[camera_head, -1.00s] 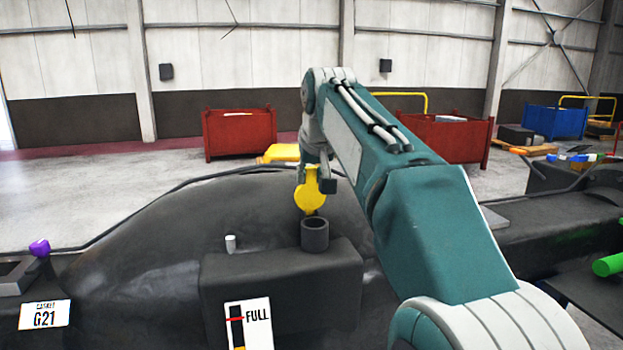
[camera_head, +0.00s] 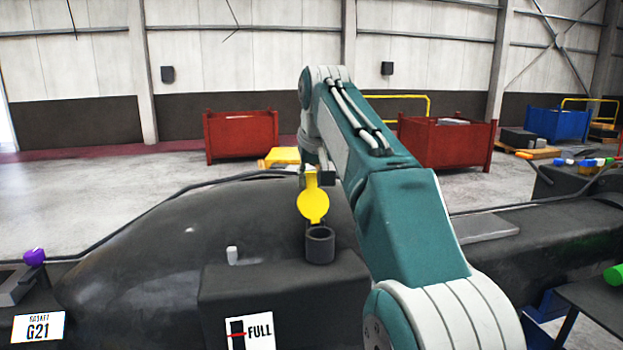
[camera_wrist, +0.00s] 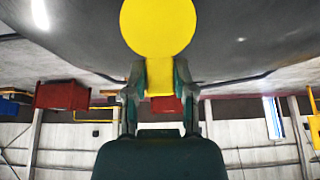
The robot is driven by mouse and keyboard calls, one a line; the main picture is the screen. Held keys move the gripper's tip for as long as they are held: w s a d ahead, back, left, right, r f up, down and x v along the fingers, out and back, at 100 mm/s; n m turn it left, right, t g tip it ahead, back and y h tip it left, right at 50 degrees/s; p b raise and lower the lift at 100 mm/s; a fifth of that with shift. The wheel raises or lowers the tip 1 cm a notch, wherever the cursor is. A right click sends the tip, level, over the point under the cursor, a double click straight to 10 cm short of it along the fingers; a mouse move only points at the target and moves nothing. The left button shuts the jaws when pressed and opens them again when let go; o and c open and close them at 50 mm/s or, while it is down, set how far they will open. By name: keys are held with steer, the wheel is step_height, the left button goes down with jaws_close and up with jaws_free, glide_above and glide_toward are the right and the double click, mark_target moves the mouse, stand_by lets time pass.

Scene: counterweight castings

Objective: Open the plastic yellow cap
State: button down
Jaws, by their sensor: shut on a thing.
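The yellow plastic cap (camera_head: 313,204) is a round disc with a tab and stands upright above the dark filler neck (camera_head: 320,245). The neck's round mouth shows open below it. My gripper (camera_head: 313,172) is above the cap, mostly hidden behind my arm in the head view. In the wrist view the cap's disc (camera_wrist: 158,25) lies beyond the fingertips, and my gripper (camera_wrist: 160,80) is shut on its tab. Whether the cap's lower edge touches the neck's rim is hard to tell.
The neck rises from a dark block (camera_head: 285,290) with a FULL gauge label (camera_head: 250,325). A purple knob (camera_head: 34,257) is at far left. Red bins (camera_head: 241,134) stand on the floor behind.

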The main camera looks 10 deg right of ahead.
mark_target(314, 215)
steer(key=shift+w, duration=0.1)
stand_by(0.3)
steer(key=shift+c, duration=2.2)
jaws_free()
steer(key=shift+w, duration=0.1)
steer(key=v, duration=0.7)
steer(key=shift+a, duration=0.15)
steer(key=shift+r, duration=0.1)
